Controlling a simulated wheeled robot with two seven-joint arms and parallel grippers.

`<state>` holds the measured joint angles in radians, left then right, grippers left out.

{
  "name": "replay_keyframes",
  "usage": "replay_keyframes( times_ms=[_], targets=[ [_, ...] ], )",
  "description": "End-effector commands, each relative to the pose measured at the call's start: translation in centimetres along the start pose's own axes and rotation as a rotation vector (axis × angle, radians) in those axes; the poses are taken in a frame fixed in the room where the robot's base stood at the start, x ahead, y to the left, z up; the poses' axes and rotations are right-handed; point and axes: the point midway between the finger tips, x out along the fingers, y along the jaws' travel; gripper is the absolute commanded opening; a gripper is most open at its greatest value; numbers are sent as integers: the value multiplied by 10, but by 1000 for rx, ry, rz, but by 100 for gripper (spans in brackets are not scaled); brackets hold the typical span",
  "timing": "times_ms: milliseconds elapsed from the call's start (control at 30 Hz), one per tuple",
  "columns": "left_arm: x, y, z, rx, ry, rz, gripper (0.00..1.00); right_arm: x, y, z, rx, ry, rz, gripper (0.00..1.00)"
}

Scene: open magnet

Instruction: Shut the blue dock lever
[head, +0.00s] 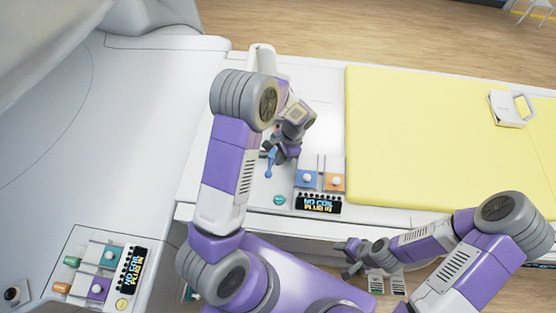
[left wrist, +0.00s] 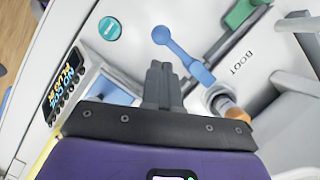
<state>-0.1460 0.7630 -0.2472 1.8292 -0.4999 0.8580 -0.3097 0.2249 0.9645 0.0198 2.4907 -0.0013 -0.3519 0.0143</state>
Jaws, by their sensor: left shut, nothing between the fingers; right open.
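The blue dock lever (head: 269,164) shows in the head view on the white table end, just left of my left gripper (head: 284,152). In the left wrist view the blue lever (left wrist: 180,52) runs slantwise from a round knob at upper left to a wider blue block at lower right. My left gripper's fingers (left wrist: 161,75) are shut together and empty, just below the lever in that view. I cannot tell whether they touch it. My right gripper (head: 351,257) is open and empty in front of the table edge.
A green lever (left wrist: 243,13) and an orange-ringed grey connector (left wrist: 230,105) are near the blue lever. A coil panel with a display (head: 319,204) and a teal round button (head: 279,200) sit close by. A yellow mat (head: 430,140) covers the table to the right.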

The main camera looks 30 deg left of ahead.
Motion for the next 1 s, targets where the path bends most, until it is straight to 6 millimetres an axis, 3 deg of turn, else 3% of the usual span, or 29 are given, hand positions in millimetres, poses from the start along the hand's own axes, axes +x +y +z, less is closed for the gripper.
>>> replay_keyframes(
  times_ms=[33, 100, 333, 1000],
  targets=[
    [-15, 0, 2, -1, 1, 0, 0, -11, -4, 0, 0, 0, 0, 53],
    [-26, 0, 3, -2, 1, 0, 0, -18, -7, 1, 0, 0, 0, 53],
    [-50, 1, 5, -5, 2, 2, 0, -32, -12, 1, 0, 0, 0, 53],
    [-53, 1, 5, -5, 0, 2, 0, -34, -13, 2, 0, 0, 0, 53]
  ],
)
